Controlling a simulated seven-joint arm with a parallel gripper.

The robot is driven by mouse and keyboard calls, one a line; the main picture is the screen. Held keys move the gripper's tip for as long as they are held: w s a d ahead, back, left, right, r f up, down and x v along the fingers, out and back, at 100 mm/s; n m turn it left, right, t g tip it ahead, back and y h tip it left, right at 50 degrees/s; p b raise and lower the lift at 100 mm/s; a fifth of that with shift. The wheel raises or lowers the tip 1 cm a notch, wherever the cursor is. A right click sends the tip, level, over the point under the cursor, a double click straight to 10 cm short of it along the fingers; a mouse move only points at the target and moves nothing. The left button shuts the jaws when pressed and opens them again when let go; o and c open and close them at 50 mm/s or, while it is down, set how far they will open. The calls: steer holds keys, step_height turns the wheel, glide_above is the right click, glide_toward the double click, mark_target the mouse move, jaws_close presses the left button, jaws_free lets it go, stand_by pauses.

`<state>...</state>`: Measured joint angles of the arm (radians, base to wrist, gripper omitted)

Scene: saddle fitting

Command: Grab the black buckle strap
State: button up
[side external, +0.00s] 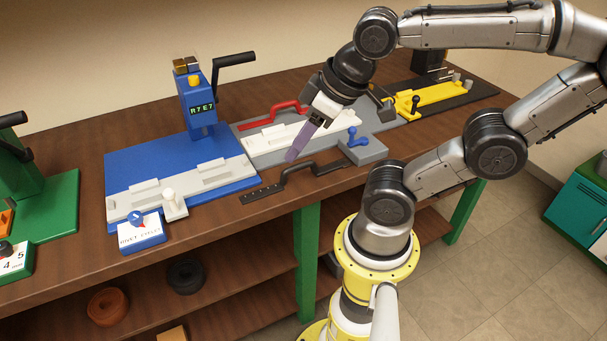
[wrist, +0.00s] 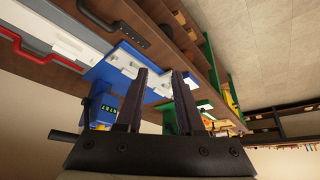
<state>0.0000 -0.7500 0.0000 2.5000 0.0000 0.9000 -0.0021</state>
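The black buckle strap (side external: 292,179) lies at the front edge of the wooden table, with a raised bent middle and flat ends. It also shows at the top of the wrist view (wrist: 112,22), partly cut off. My gripper (side external: 295,155) hangs tilted above the grey fixture, behind and above the strap in the side view, and does not appear to touch it. In the wrist view the two dark purple fingers (wrist: 160,74) stand apart with nothing between them, pointing toward the blue station and away from the strap.
A grey fixture (side external: 255,160) with a blue lever (side external: 352,136) lies behind the strap. A red-handled part (side external: 272,115) lies farther back. A blue station (side external: 130,173) with a lever press (side external: 199,108) is at left. A yellow fixture (side external: 440,94) is at right.

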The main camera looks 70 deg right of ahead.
steer(key=n, duration=0.2)
steer(key=n+h, duration=0.5)
steer(key=n, duration=0.2)
glide_toward(306, 164)
steer(key=shift+g, duration=0.3)
steer(key=shift+w+x, duration=0.25)
steer(key=shift+x, duration=5.15)
jaws_close()
